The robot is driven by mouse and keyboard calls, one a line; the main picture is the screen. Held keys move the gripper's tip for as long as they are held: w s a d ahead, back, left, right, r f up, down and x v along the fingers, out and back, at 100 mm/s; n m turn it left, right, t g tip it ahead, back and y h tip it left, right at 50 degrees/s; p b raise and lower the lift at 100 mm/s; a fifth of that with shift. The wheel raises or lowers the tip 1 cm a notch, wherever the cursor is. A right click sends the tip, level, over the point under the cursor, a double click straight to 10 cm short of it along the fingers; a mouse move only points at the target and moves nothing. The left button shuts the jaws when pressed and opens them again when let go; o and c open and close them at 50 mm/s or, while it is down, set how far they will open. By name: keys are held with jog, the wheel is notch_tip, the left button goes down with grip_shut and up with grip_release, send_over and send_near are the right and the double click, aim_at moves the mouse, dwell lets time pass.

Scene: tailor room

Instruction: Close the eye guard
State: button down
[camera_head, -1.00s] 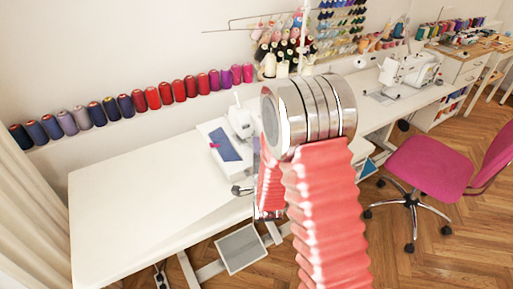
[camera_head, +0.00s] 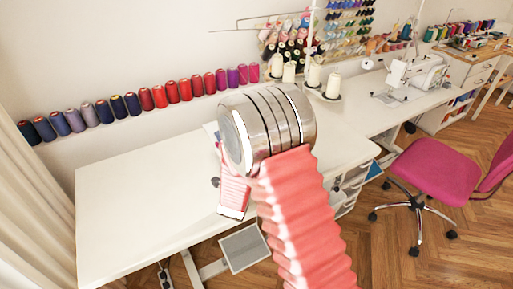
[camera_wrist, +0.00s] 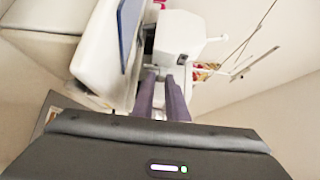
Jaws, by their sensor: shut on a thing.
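The white sewing machine (camera_wrist: 178,38) fills the upper middle of the wrist view, just beyond my fingertips. Its white bed with a blue panel (camera_wrist: 129,30) is to the left. My gripper (camera_wrist: 163,78) reaches the front of the machine head, its two grey-purple fingers close together on the eye guard. The guard hardly shows between the fingertips, so its angle cannot be told. In the head view my arm hides my gripper and nearly all of this machine.
The white table (camera_head: 125,205) is largely clear at left. Thread spools (camera_head: 158,97) line the wall behind. Thread cones (camera_head: 333,85) stand to the right of my arm. A pink chair (camera_head: 437,172) is on the floor at right, near another white sewing machine (camera_head: 420,75).

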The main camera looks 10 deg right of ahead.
jog(key=shift+a+f+m+g+h, duration=0.1)
jog(key=shift+f+m+g+h, duration=0.05)
jog(key=shift+m+g+h, duration=0.2)
jog(key=c, duration=2.1)
grip_release()
jog(key=shift+o, duration=0.3)
jog(key=shift+s+a, duration=0.1)
jog(key=v, duration=1.3)
jog(key=shift+s, duration=0.3)
jog(key=shift+o, duration=0.2)
jog(key=shift+a+f, duration=0.1)
jog(key=shift+f, duration=0.05)
